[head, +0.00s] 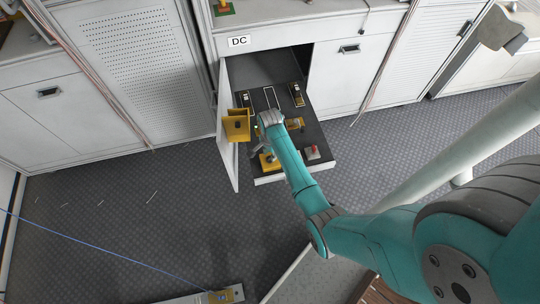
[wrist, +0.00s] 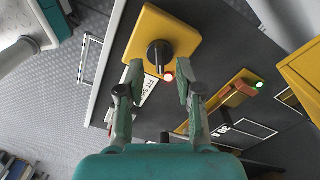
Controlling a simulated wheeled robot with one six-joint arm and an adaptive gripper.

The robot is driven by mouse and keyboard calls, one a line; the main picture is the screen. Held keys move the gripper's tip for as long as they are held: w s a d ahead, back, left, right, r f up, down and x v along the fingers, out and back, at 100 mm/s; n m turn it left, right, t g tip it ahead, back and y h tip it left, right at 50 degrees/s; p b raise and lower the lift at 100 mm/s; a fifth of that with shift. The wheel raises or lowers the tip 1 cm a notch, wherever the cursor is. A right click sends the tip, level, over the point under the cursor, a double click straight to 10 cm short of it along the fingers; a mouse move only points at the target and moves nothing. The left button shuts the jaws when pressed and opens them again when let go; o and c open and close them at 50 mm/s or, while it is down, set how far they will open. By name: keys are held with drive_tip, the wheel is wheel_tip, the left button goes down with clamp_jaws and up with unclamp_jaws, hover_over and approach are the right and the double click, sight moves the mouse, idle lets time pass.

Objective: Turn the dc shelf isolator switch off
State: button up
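The isolator switch is a yellow box (wrist: 182,28) with a round black knob (wrist: 160,54) near the top of the wrist view; the knob's grip bar looks roughly upright in the picture. In the head view a yellow box (head: 269,163) sits at the front left of the pulled-out DC shelf (head: 262,70). My gripper (wrist: 158,78) is open and empty, its fingertips on either side of and just short of the knob in the picture. Whether they touch it cannot be told. In the head view my arm partly hides the shelf.
An orange switch with a green light (wrist: 258,85) is to the right. An open white door (head: 229,150) with a yellow box (head: 236,125) stands left of the shelf. A red button (head: 313,151) is front right.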

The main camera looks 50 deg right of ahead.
drive_tip(key=shift+f, duration=1.2)
clamp_jaws()
drive_tip(key=shift+n, duration=0.3)
drive_tip(key=n, duration=1.1)
drive_tip(key=shift+n, duration=0.3)
